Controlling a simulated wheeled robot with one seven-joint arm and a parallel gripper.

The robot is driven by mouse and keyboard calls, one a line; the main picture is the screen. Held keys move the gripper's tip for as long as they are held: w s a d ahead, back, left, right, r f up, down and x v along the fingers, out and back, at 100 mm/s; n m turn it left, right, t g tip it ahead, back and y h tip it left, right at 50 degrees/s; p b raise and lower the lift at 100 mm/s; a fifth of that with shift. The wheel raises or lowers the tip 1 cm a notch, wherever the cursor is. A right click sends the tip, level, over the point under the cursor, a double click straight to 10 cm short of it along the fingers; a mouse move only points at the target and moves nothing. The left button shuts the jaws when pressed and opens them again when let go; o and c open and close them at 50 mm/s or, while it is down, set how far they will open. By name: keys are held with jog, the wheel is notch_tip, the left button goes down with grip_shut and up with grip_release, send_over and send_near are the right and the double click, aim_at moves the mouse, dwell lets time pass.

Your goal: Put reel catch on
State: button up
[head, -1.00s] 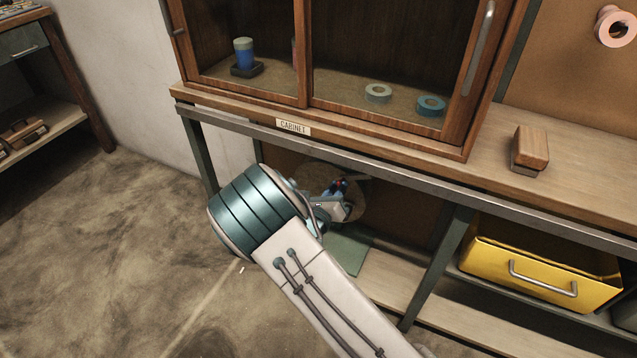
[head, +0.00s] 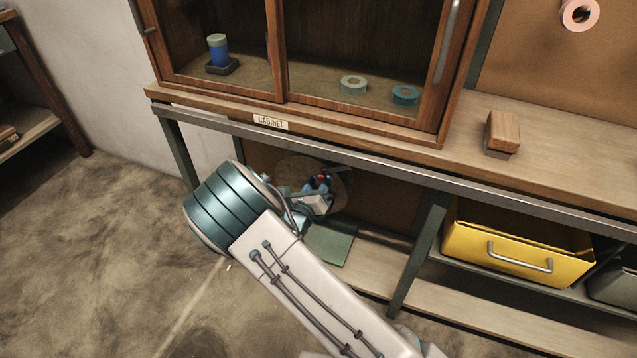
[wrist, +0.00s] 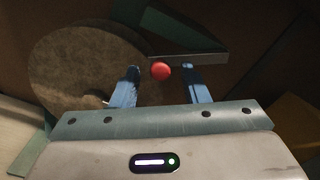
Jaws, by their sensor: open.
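A red ball knob (wrist: 160,71) shows between the fingertips of my gripper (wrist: 162,76) in the wrist view. A grey bar (wrist: 190,60) lies just behind it; whether they are joined I cannot tell. A large round brown reel-like disc (wrist: 85,68) stands behind and left of the fingers. My gripper is open, its two blue fingers apart on either side of the knob; contact is not clear. In the head view my gripper (head: 318,190) is under the bench, in front of the disc (head: 296,170), with the red knob (head: 322,177) small beside it. Which part is the reel catch is unclear.
The bench edge (head: 330,158) runs above my gripper, with a glass-fronted cabinet (head: 285,60) on top. A bench leg (head: 415,250) and a yellow drawer (head: 520,250) stand to the right. A wooden block (head: 502,132) sits on the bench. The floor at left is clear.

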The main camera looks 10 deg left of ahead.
jog(key=p+v, duration=0.2)
jog(key=v, duration=1.2)
jog(key=shift+p, duration=0.35)
jog(key=shift+d, duration=0.1)
